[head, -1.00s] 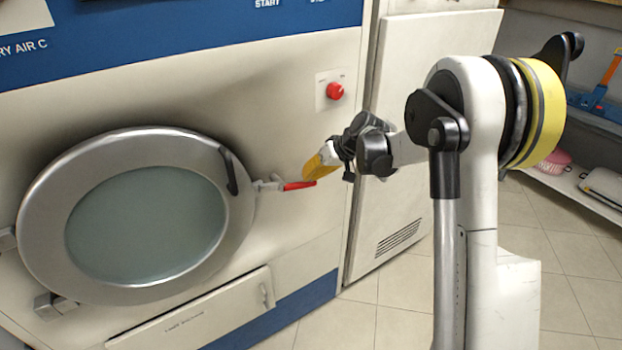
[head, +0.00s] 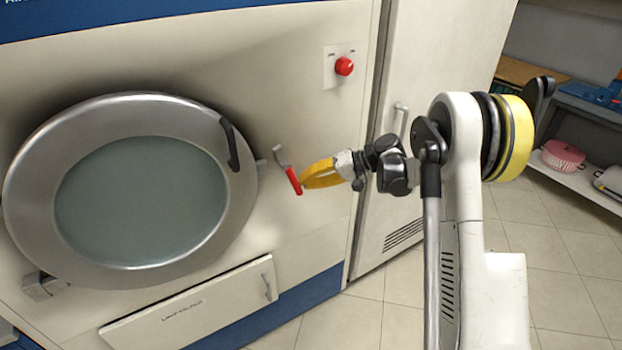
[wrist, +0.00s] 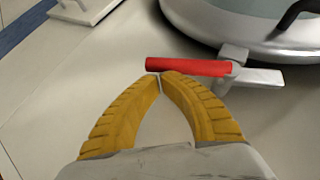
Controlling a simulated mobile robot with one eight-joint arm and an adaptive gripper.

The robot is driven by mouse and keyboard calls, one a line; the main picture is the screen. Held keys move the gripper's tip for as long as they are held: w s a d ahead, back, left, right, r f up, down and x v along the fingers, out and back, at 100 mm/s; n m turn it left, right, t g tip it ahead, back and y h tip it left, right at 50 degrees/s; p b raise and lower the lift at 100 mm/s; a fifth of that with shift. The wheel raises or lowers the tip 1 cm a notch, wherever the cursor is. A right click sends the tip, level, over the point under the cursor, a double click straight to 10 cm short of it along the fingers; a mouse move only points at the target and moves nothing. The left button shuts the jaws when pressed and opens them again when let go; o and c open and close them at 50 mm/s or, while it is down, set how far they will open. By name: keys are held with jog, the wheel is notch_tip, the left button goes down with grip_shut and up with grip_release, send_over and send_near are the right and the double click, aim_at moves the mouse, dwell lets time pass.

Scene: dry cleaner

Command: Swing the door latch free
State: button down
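The door latch has a red grip (head: 294,181) on a grey metal lever (head: 280,154), beside the right rim of the round door (head: 235,215). The lever slants steeply, with the red grip pointing down, and appears apart from the small tab (head: 261,164) on the door rim. The door looks closed. My gripper (head: 303,186) has yellow fingers, right of the red grip. In the wrist view my gripper (wrist: 159,74) has its fingertips together with nothing between them. The red grip (wrist: 188,67) lies just past the tips, touching or nearly so.
A black handle (head: 230,145) curves on the door's upper right rim. A red button (head: 344,66) sits above the latch. A drawer panel (head: 190,305) with a handle lies below the door. A white cabinet (head: 435,60) stands right, with open tiled floor (head: 565,265) beyond.

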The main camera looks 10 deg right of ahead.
jog(key=shift+s+a+f+b, duration=0.2)
jog(key=shift+a+f, duration=0.15)
jog(key=shift+a, duration=0.25)
jog(key=shift+s+a+f+b, duration=0.2)
jog(key=shift+a+f, duration=0.15)
jog(key=shift+a, duration=0.2)
